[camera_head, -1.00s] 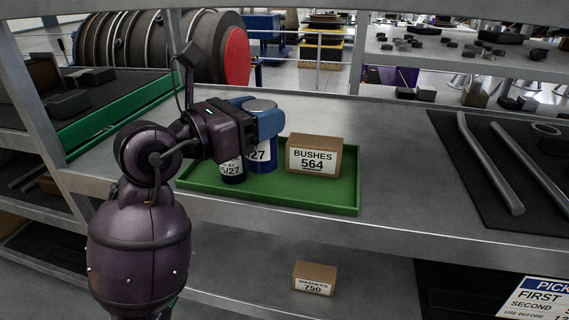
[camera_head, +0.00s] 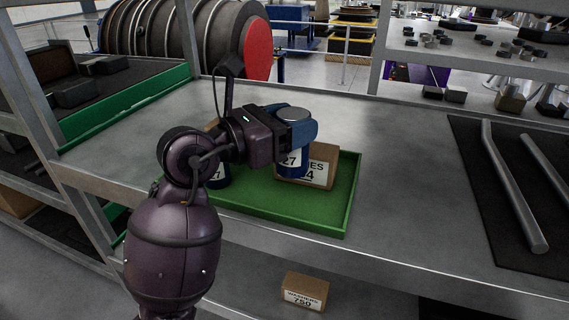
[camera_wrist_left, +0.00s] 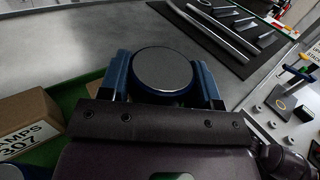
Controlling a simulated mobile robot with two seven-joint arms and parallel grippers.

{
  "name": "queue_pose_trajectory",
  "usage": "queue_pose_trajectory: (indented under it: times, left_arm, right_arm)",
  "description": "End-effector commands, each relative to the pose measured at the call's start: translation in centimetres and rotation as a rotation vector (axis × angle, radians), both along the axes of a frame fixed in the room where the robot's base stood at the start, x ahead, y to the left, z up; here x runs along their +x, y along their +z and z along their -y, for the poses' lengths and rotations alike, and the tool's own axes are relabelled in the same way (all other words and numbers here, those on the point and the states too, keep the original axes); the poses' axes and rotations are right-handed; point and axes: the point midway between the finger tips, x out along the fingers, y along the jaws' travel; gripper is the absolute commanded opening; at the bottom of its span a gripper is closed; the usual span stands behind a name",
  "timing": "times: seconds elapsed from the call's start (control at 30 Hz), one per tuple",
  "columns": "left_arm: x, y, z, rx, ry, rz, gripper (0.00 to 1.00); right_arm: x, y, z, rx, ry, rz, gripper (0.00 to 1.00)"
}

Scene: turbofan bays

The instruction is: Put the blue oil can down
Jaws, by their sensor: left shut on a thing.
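My left gripper (camera_head: 293,133) has blue fingers and is shut on a blue oil can (camera_head: 292,167) with a grey top and a white label ending in 27. The can is upright in front of the BUSHES box (camera_head: 324,166), over the right part of the green tray (camera_head: 270,207). I cannot tell whether its base touches the tray. In the left wrist view the can's round grey top (camera_wrist_left: 163,70) sits between both fingers. A second blue can (camera_head: 218,174) stands in the tray's left part, partly hidden by my arm. My right gripper is not in view.
A CLAMPS box (camera_wrist_left: 28,122) is near the can in the left wrist view. The grey shelf (camera_head: 400,190) is bare right of the tray, up to a dark mat (camera_head: 500,170) with metal tubes. A WASHERS box (camera_head: 305,290) sits on the lower shelf.

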Motion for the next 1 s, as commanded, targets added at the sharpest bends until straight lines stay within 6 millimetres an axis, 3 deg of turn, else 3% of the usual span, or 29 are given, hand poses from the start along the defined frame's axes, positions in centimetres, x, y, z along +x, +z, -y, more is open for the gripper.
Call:
queue_pose_trajectory:
  times: [0.1, 0.37, 0.6, 1.0]
  left_arm:
    - [0.0, -2.2, 0.0, -0.001, 0.0, -0.004, 0.27]
    - [0.0, -3.8, 0.0, -0.002, -0.001, -0.001, 0.27]
    - [0.0, -6.8, 0.0, -0.002, -0.001, -0.002, 0.27]
    - [0.0, -7.2, 0.0, -0.001, -0.001, 0.001, 0.27]
  right_arm:
    - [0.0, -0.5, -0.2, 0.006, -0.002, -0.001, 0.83]
    - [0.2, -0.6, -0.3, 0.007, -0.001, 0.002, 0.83]
    - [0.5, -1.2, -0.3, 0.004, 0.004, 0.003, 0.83]
    - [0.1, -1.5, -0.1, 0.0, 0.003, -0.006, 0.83]
